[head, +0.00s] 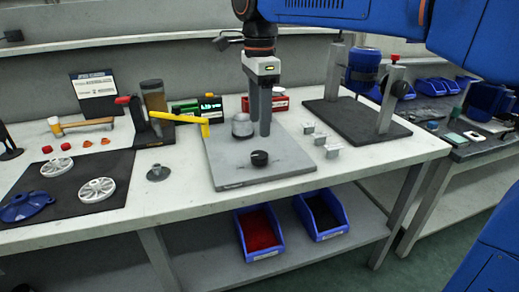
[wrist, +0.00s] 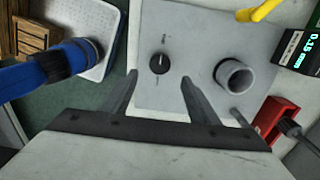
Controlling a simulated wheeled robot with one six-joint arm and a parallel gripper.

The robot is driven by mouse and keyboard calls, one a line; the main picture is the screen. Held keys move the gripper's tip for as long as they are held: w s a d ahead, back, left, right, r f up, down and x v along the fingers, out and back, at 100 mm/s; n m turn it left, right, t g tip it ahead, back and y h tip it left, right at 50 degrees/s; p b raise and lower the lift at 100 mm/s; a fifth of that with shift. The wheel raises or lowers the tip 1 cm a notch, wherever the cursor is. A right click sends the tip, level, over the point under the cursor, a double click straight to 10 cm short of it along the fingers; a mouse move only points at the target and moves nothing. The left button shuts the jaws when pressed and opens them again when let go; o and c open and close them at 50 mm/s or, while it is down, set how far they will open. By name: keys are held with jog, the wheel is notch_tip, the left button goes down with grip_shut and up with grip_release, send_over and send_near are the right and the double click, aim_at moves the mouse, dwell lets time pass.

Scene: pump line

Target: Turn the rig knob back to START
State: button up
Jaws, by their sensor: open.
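The rig is a grey plate (head: 225,165) on the bench, with a round black knob (head: 259,158) near its front edge. In the wrist view the knob (wrist: 159,63) shows a pale pointer line that runs roughly up and down the picture. Small labels sit above and below it, too small to read. A grey hollow cylinder (wrist: 236,76) stands on the plate to the right of the knob. My gripper (head: 260,133) points down over the plate, apart from the knob. In the wrist view my gripper (wrist: 158,76) is open and empty, its fingertips on either side of the knob's line of sight.
Several small metal blocks (head: 320,139) lie to the right of the plate. The plate around the knob is clear.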

aim_at(259, 155)
notch_tip(259, 155, down, 9)
jog(key=shift+f, duration=0.2)
jog(key=shift+c, duration=0.2)
jog(key=c, duration=1)
